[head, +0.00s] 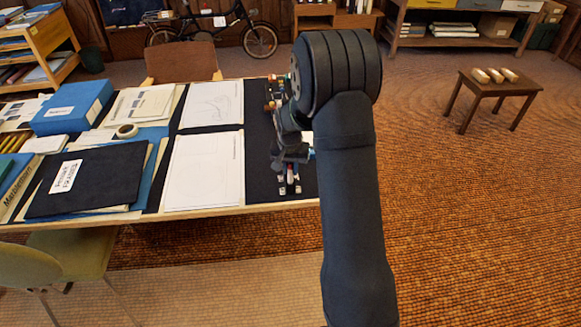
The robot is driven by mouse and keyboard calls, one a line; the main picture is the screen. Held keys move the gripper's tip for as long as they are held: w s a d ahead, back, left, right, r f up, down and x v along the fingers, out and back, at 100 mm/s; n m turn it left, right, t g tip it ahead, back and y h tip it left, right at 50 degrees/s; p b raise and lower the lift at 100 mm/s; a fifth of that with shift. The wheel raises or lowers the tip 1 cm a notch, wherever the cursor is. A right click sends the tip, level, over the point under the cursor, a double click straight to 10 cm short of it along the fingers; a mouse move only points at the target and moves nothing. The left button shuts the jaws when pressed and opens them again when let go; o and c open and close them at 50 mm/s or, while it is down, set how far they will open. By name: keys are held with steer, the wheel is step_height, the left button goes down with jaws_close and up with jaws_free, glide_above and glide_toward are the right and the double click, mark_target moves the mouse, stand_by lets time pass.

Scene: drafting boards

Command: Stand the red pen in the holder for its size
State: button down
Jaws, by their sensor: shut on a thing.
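My gripper (289,158) is over the dark mat at the right end of the table, partly hidden by my own arm. It is shut on the red pen (290,171), a small red upright shape just below the fingers. Small pale pieces (283,190) stand on the mat close below the pen; they may be holders, but are too small to tell their sizes. I cannot tell whether the pen touches any of them. More small orange and dark items (271,104) stand farther back on the mat, partly behind my arm.
Two white drawing sheets (204,172) lie left of the dark mat (258,150). Folders, a blue box (72,106) and a tape roll (126,131) crowd the table's left. A brown chair (182,62) stands behind and a green chair (70,255) in front.

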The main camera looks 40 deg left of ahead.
steer(key=shift+f, duration=0.25)
steer(key=shift+f, duration=0.75)
steer(key=c, duration=0.9)
jaws_free()
steer(key=shift+r, duration=3.45)
steer(key=shift+f, duration=3.45)
